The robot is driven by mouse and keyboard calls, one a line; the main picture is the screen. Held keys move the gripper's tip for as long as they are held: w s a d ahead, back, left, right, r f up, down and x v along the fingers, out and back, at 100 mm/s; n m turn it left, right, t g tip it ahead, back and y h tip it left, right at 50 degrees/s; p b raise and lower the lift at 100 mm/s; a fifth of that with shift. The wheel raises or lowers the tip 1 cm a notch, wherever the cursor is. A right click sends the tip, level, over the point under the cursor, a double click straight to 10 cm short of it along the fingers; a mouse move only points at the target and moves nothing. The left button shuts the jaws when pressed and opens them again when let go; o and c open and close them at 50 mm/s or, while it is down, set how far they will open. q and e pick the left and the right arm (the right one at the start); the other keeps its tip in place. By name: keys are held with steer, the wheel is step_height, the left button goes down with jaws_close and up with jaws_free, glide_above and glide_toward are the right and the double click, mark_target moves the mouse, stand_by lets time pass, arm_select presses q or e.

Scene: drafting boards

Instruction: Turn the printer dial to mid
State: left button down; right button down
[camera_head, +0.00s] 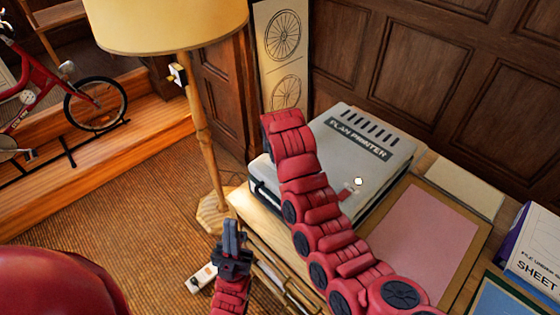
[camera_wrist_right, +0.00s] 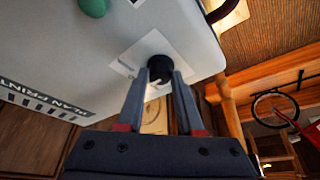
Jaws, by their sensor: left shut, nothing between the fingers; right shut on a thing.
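The plan printer (camera_head: 372,140) is a grey box with a dark label on the desk in the head view. In the right wrist view its grey panel (camera_wrist_right: 60,55) carries a black round dial (camera_wrist_right: 158,66) on a pale square plate. My right gripper (camera_wrist_right: 160,78) has its two fingers closed on the dial's sides. The fingers partly hide the plate, and I cannot read the dial's setting. In the head view my right arm crosses the printer and its fingers are hidden. My left gripper (camera_head: 231,238) is shut and empty, low in front of the desk's left end.
A green button (camera_wrist_right: 93,6) sits on the panel near the dial. A floor lamp (camera_head: 203,150) stands just left of the printer. A pink sheet on a board (camera_head: 425,245) lies right of my right arm. A small white object (camera_head: 201,278) is near my left gripper.

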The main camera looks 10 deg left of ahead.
stand_by(0.3)
steer(key=c, duration=0.6)
jaws_free()
steer(key=shift+w, duration=0.1)
steer(key=shift+o, duration=0.2)
steer(key=shift+r, duration=0.1)
steer(key=b+v, duration=0.2)
steer(key=v, duration=0.4)
steer(key=shift+a, duration=0.15)
steer(key=p+v, duration=0.6)
steer(key=v, duration=0.5)
steer(key=shift+p, duration=0.35)
